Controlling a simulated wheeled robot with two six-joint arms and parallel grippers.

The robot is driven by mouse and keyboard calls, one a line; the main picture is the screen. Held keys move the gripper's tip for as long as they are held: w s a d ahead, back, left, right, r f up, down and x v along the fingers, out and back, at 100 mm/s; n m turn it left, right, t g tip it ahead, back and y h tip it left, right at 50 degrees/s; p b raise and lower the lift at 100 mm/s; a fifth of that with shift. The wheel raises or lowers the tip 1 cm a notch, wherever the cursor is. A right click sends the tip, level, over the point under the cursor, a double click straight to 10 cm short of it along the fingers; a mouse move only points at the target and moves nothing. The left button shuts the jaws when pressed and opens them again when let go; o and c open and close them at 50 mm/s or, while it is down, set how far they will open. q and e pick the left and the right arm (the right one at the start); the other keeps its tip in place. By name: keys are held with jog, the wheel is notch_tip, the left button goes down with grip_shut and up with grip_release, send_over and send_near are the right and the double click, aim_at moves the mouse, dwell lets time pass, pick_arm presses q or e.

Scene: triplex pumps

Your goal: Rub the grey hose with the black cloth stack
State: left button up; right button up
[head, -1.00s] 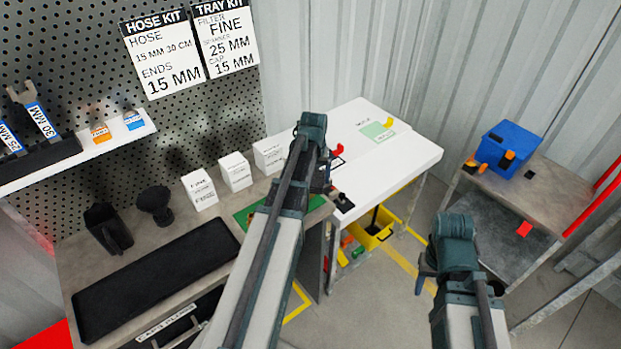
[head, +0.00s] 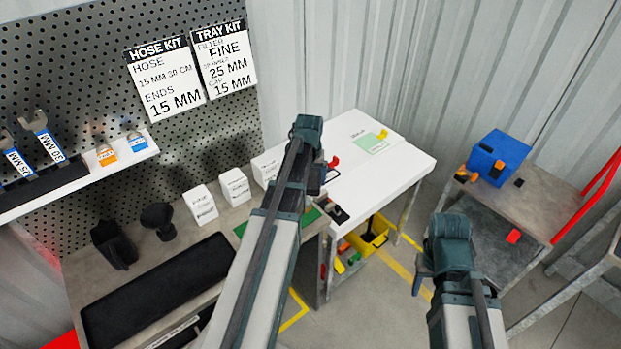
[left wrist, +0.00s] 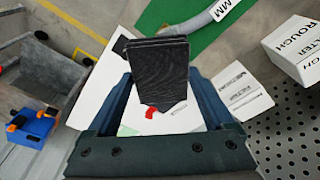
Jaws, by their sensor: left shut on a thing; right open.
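My left gripper (head: 318,180) is over the gap between the workbench and the white table. In the left wrist view its fingers (left wrist: 160,95) are shut on the black cloth stack (left wrist: 158,68), several dark layers that stick out ahead of them. The grey hose (left wrist: 205,22), with a white "MM" label, lies on the green mat (left wrist: 238,30), beyond and to the right of the cloth stack; they look apart. In the head view my left arm hides the hose, and only a strip of the mat (head: 310,217) shows. My right gripper (head: 420,282) is open and empty, above the floor.
A blue box (head: 500,158) sits on a trolley at the right.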

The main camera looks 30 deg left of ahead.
pick_arm(q)
jog(key=shift+r, duration=0.1)
notch_tip(320, 180, up, 3)
jog(key=p, duration=0.3)
jog(key=shift+f, duration=0.2)
dwell(0.5)
